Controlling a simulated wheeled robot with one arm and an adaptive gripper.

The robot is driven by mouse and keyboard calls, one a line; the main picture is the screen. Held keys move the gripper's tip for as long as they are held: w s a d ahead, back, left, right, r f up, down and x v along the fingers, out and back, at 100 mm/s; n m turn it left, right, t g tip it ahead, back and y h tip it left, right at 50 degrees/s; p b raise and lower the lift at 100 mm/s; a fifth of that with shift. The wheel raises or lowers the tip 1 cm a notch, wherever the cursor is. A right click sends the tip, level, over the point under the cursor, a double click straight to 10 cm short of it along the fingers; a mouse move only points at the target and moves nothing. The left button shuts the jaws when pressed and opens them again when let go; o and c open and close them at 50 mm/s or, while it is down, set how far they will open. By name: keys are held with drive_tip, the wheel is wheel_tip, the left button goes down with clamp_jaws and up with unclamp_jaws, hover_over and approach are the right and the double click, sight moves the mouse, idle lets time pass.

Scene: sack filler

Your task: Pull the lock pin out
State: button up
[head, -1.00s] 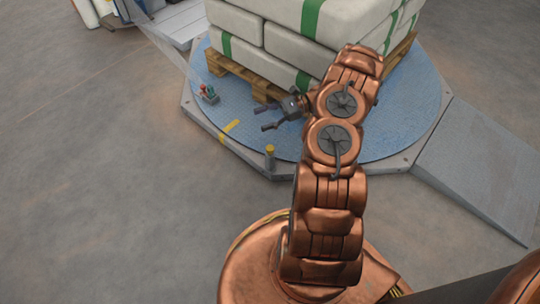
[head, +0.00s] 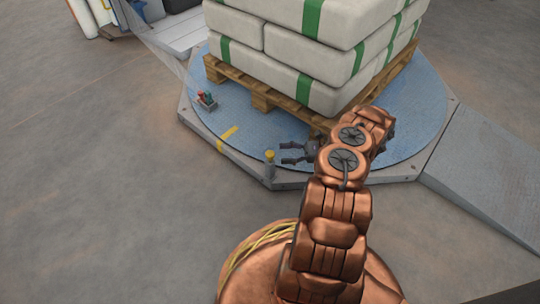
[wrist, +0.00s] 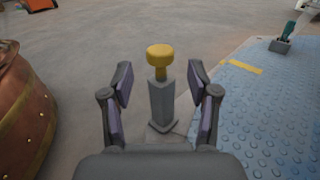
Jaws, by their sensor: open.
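The lock pin (head: 269,155) has a yellow knob and sits upright in a grey post (head: 269,171) at the front edge of the turntable platform. In the wrist view the yellow pin (wrist: 159,57) stands in its grey post (wrist: 162,102), straight ahead and centred between my fingers. My gripper (head: 284,153) is open, just right of the pin in the head view. In the wrist view my gripper (wrist: 159,84) has its two fingers spread left and right, with the pin beyond them and no contact visible.
A round blue turntable (head: 405,110) carries a wooden pallet (head: 262,101) stacked with white, green-banded sacks (head: 262,60). A yellow stripe (head: 228,136) marks the plate. A grey ramp (head: 490,170) lies right.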

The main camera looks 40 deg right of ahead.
sight(270, 153)
drive_tip(key=shift+b+x, duration=1.2)
drive_tip(key=shift+x, duration=1.85)
clamp_jaws()
